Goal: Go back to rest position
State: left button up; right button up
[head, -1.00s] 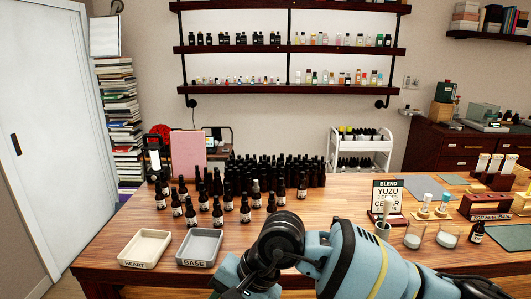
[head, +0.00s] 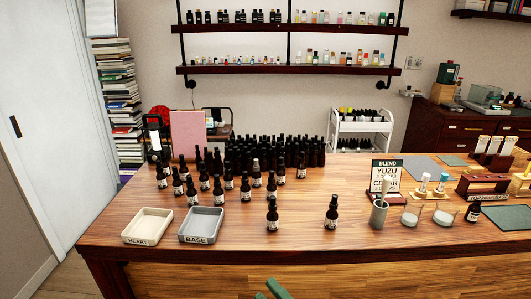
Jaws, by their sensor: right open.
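My right gripper (head: 269,292) shows only at the bottom edge of the head view, as green fingertips in front of the table's front edge. It is open, with nothing seen between the fingers and clear of the objects on the table. The rest of this arm is out of the picture. My left gripper is not in view. Two dark dropper bottles with white labels, one left (head: 272,216) and one right (head: 331,214), stand upright and apart on the front middle of the wooden table (head: 300,240).
A HEART tray (head: 133,240) and a BASE tray (head: 184,238) sit at front left, both empty. Many dark bottles (head: 270,150) stand behind. The front middle is mostly clear.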

jog(key=s+d+f+m+g+h, duration=0.1)
jog(key=s+d+f+m+h, duration=0.35)
jog(key=d+f+m, duration=0.35)
jog(key=s+d+f+m+g+h, duration=0.1)
jog(key=s+d+f+m+h, duration=0.25)
jog(key=f+m+h, duration=0.5)
jog(key=s+d+f+m+g, duration=0.4)
jog(key=s+d+f, duration=0.4)
jog(key=s+f, duration=0.3)
jog(key=shift+s+m+g, duration=0.35)
jog(key=shift+m+g, duration=0.05)
jog(key=shift+m, duration=0.25)
jog(key=shift+f, duration=0.1)
jog(key=shift+c, duration=0.3)
jog(key=shift+c, duration=0.8)
